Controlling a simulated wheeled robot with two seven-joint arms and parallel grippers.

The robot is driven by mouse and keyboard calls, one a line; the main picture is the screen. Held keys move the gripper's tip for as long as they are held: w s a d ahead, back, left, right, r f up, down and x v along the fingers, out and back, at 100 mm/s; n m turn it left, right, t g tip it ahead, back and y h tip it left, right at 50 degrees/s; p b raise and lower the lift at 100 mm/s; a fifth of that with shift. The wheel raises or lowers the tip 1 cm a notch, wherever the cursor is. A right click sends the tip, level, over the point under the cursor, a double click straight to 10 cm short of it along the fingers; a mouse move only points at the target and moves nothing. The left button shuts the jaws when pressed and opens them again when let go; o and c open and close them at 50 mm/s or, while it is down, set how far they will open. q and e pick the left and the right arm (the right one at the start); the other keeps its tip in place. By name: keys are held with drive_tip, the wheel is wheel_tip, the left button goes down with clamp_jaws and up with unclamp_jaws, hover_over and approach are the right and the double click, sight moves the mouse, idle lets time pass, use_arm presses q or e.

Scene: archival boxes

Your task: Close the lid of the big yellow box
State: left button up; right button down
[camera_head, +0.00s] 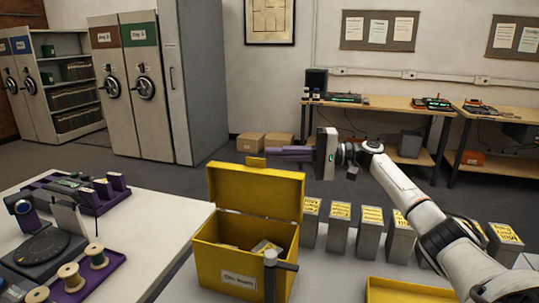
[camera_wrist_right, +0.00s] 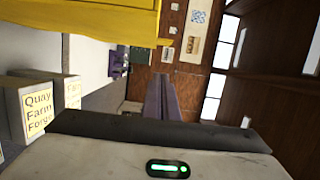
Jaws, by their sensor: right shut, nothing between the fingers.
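The big yellow box (camera_head: 222,262) stands on the near table, a label on its front. Its lid (camera_head: 255,192) is open and stands up at the back, a small tab (camera_head: 256,162) on its top edge. A few pale items lie inside the box. My right gripper (camera_head: 270,152) is shut and empty, its purple fingers pointing left at about the height of the lid's top edge, near the tab. Contact with the lid cannot be told. In the right wrist view the fingers (camera_wrist_right: 162,97) show below a yellow surface (camera_wrist_right: 85,18). My left gripper is not in view.
A grey post with a dark arm (camera_head: 271,272) stands before the box. Several grey labelled boxes (camera_head: 340,228) stand in a row to its right. A yellow container (camera_head: 405,291) lies at the front edge. A white table with a purple tray (camera_head: 103,273) is at left.

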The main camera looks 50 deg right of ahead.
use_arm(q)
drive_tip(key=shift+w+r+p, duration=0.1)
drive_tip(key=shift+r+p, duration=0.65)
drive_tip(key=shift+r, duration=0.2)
use_arm(e)
drive_tip(key=shift+s+a, duration=0.3)
drive_tip(key=shift+a, duration=0.75)
drive_tip(key=shift+s+a, duration=0.25)
drive_tip(key=shift+a, duration=0.8)
drive_tip(key=shift+a, duration=0.1)
